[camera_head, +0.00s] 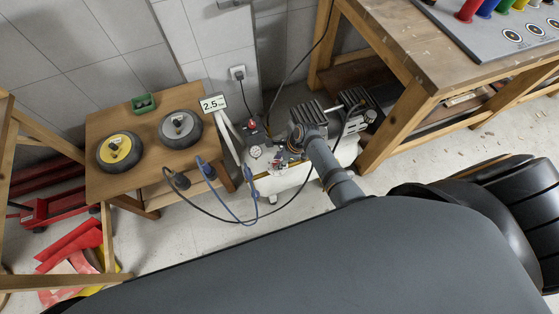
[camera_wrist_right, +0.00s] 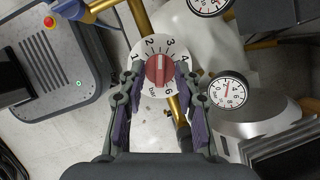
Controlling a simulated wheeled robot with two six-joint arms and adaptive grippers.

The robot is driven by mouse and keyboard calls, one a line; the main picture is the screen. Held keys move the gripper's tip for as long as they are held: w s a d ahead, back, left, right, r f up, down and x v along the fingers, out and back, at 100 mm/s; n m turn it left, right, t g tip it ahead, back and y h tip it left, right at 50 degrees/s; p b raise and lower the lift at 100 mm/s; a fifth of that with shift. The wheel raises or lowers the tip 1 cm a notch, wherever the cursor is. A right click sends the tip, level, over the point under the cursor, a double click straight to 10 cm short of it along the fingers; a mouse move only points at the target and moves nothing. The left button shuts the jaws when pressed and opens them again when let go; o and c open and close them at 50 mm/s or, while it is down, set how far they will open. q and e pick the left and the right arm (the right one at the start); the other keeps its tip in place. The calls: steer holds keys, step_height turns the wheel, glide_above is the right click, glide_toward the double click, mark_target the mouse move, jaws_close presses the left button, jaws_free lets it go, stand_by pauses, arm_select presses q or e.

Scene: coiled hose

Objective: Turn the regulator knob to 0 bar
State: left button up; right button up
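The regulator knob (camera_wrist_right: 158,72) is red and sits at the centre of a white dial (camera_wrist_right: 145,50) marked in bar, in the right wrist view. Its pale mark points up, between 2 and 3. My right gripper (camera_wrist_right: 160,64) is open, with one finger on each side of the dial and gaps between the fingers and the red knob. In the head view my right arm reaches down to the compressor (camera_head: 290,182), and the right gripper (camera_head: 294,141) is small there. A display sign (camera_head: 213,103) reads 2.5. My left gripper is not in view.
A pressure gauge (camera_wrist_right: 229,91) is right of the dial. A grey box with a red button (camera_wrist_right: 49,22) is at upper left. A small wooden table (camera_head: 150,165) holds two wheels. Hoses (camera_head: 215,215) loop beside the compressor. A workbench (camera_head: 410,60) stands at right.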

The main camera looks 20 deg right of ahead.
jaws_close()
